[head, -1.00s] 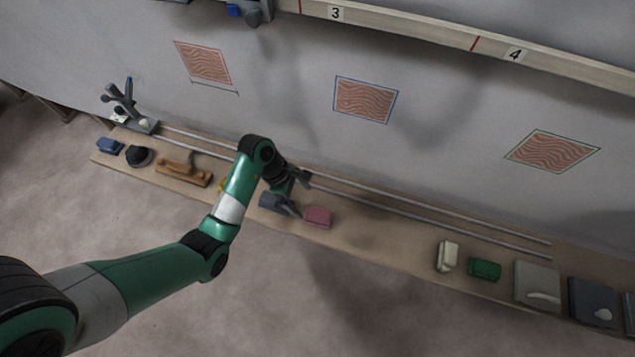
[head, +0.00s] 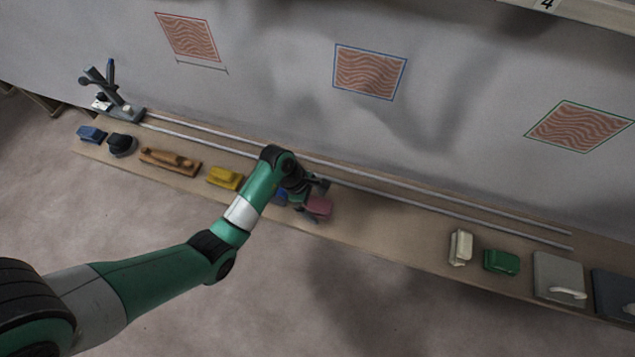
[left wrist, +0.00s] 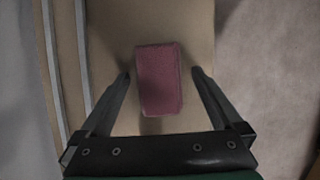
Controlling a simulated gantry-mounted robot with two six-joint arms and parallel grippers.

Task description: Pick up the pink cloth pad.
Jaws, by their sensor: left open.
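The pink cloth pad (head: 319,207) lies on the long wooden shelf, partly hidden by my left gripper in the head view. In the left wrist view the pad (left wrist: 159,80) is a dark pink block, lying lengthwise between the two fingers. My left gripper (head: 314,200) is open and over the pad; in the left wrist view its fingertips (left wrist: 161,74) stand on either side of the pad with a gap at each side. I cannot tell the exact height above the shelf. My right gripper is not in view.
Two metal rails (head: 400,193) run along the shelf (head: 400,228) behind the pad. A yellow block (head: 225,177) and a wooden tool (head: 170,160) lie to the left. A cream block (head: 460,247), a green block (head: 501,261) and a grey plate (head: 558,277) lie to the right.

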